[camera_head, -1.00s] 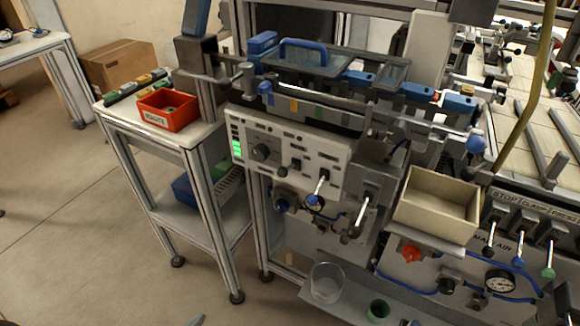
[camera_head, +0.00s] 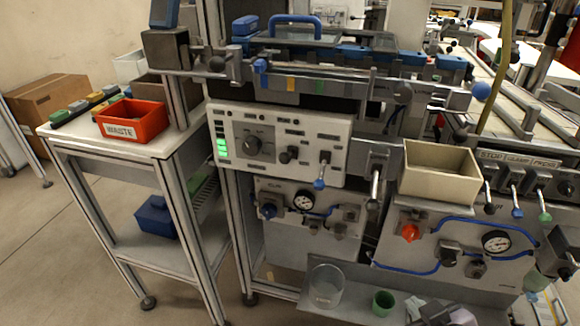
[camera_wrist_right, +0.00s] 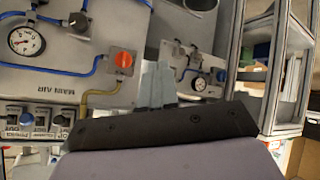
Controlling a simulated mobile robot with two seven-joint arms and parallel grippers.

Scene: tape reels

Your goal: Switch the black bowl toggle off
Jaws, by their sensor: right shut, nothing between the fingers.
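The white control panel (camera_head: 232,158) faces me in the middle of the head view. A short black toggle (camera_head: 288,156) sits on it, right of a large black dial (camera_head: 253,146). I cannot read its label or tell its position. Beside it, a silver toggle with a blue tip (camera_head: 320,183) hangs downward. My right gripper (camera_head: 415,308) is low at the bottom edge, below and right of the panel and apart from it. In the right wrist view its grey fingers (camera_wrist_right: 155,82) are shut and empty, before the lower valve panels. My left gripper is out of view.
A beige open box (camera_head: 437,193) juts out right of the panel, beside a long silver lever (camera_head: 375,187). A clear cup (camera_head: 326,286) and a green cup (camera_head: 383,303) stand on the low shelf. A side table with a red waste bin (camera_head: 133,121) is at left.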

